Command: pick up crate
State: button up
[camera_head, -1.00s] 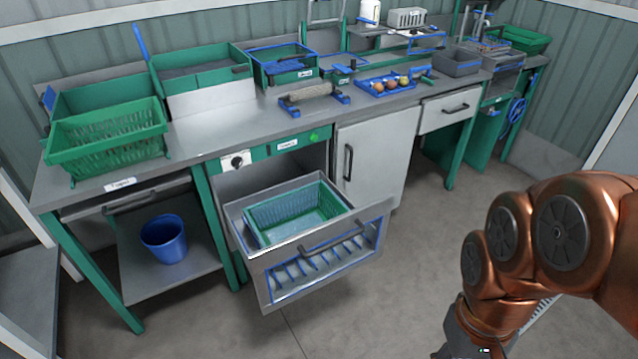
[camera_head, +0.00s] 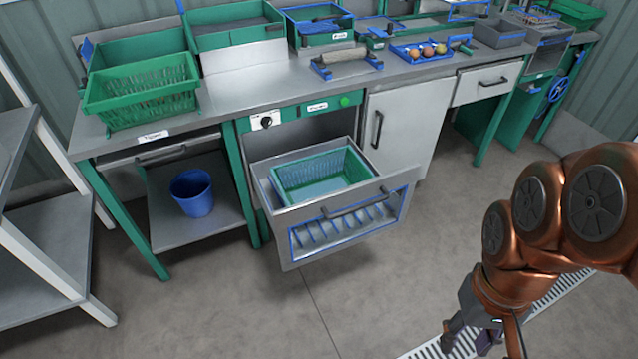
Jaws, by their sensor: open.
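A green slatted crate (camera_head: 325,163) sits inside the open drawer (camera_head: 272,195) under the bench, with a pale bottom showing and nothing seen in it. Another green slatted crate (camera_head: 140,100) stands on the left end of the bench top, tilted toward the front. My gripper (camera_head: 470,345) hangs at the lower right, pointing down over the floor, open and well apart from both crates. Its fingertips are close to the bottom edge of the picture and only partly clear.
The drawer front (camera_head: 350,222) juts into the floor space. A blue bucket (camera_head: 192,192) stands on the lower shelf. A grey rack (camera_head: 30,250) is at the left. The floor (camera_head: 390,285) before the drawer is clear.

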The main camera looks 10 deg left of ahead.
aim_at(297, 181)
jog(key=u, duration=0.55)
jog(key=k, duration=0.65)
jog(key=u, duration=1.2)
jog(key=i, duration=1.1)
jog(key=u, duration=0.3)
jog(key=i, duration=1.05)
jog(key=z, duration=1.3)
jog(key=i, duration=0.75)
jog(key=z, duration=0.85)
